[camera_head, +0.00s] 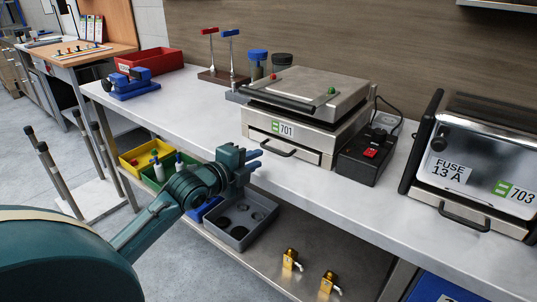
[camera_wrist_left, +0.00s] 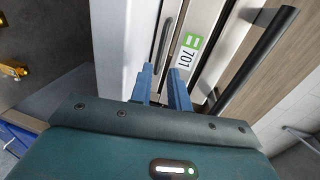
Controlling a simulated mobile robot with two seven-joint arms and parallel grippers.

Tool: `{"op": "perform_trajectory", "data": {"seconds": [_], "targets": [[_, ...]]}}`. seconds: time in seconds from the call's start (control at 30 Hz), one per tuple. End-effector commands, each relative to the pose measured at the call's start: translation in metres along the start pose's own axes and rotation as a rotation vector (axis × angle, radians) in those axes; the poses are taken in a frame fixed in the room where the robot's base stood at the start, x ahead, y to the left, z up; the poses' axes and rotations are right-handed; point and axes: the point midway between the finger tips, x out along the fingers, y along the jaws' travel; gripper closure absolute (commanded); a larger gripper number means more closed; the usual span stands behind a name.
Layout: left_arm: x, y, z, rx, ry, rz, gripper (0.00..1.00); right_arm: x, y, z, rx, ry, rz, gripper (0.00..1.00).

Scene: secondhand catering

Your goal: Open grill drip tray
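The grill labelled 701 (camera_head: 310,125) stands on the counter, with a silver body and closed lid. Its drip tray (camera_head: 310,153) is the low front panel with a dark bar handle (camera_head: 272,148); it looks shut. In the left wrist view the tray handle (camera_wrist_left: 163,45) lies just beyond my fingertips. My left gripper (camera_head: 258,158) is in front of the grill's left front, near the counter edge. Its two blue fingers (camera_wrist_left: 162,70) are apart with nothing between them, pointing at the handle without visibly gripping it. My right gripper is not in view.
A second grill labelled 703 (camera_head: 480,150) stands at right. A black control box (camera_head: 368,152) with a red switch sits beside grill 701. Below, a grey bin (camera_head: 262,232) and padlocks (camera_head: 290,260) rest on the shelf. The counter (camera_head: 190,105) left of the grill has free room.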

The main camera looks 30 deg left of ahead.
Motion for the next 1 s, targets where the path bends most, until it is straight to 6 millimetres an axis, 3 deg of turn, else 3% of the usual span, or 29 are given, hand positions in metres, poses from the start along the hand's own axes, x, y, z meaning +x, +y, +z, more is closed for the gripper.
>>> {"op": "perform_trajectory", "data": {"seconds": [0.2, 0.4, 0.77, 1.0], "targets": [[0.038, -0.001, -0.001, -0.003, 0.001, -0.002, 0.82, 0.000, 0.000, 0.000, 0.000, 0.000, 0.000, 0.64], [0.058, 0.000, 0.000, -0.001, 0.000, 0.000, 0.82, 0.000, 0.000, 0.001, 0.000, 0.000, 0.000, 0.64], [0.062, 0.001, -0.001, 0.000, 0.001, 0.001, 0.82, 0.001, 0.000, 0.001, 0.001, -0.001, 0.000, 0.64], [0.062, 0.001, -0.001, 0.000, 0.001, 0.001, 1.00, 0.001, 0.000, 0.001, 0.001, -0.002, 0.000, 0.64]]}}
